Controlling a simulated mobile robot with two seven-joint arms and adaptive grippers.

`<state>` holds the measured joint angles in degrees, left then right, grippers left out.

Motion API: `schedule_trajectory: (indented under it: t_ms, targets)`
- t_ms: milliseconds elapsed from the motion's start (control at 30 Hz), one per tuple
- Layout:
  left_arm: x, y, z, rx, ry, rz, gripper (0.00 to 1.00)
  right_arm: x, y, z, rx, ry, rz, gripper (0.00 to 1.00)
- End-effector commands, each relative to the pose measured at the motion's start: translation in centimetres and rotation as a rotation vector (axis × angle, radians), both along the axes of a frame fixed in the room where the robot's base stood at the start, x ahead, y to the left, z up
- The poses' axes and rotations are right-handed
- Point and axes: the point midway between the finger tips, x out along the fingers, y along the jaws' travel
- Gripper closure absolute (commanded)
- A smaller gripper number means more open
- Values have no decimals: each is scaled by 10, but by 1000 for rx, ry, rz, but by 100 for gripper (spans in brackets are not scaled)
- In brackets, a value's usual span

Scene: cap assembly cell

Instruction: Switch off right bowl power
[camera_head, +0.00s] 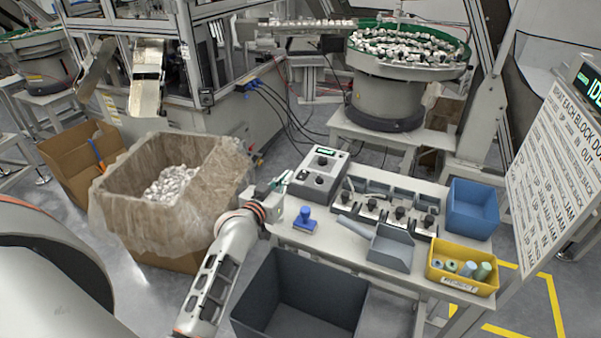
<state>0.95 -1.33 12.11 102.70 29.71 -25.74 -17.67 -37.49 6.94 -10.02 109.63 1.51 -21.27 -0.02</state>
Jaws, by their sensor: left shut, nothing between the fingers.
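The right bowl feeder (408,55), a round bowl with a green rim full of small white caps, stands on a stand at the back right. A grey control box (322,174) with a small green display and dark knobs sits on the back left of the work table (425,272). Which of its controls is the bowl power is too small to tell. My left gripper (281,183) is shut and empty at the left side of the box; contact with the box cannot be told. My right gripper is out of view.
A blue-handled stamp (304,220), a row of black-knobbed fixtures (390,208), a grey scoop bin (391,248), a blue bin (472,208) and a yellow bin (462,283) crowd the table. A lined carton (120,215) stands left; a dark open bin (345,288) is in front.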

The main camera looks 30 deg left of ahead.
Motion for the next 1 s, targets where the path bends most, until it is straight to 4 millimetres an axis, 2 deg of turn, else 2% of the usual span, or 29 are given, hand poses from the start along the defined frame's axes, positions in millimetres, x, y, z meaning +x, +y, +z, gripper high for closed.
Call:
schedule_trajectory:
  t_ms: [567, 700, 1000]
  targets:
    - [96, 6, -11, 0, -1, 0, 100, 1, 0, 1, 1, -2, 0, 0]
    - [97, 6, -35, 1, 3, 0, 100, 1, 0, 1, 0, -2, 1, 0]
    - [100, 6, -51, 1, 0, 0, 100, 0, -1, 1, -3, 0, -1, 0]
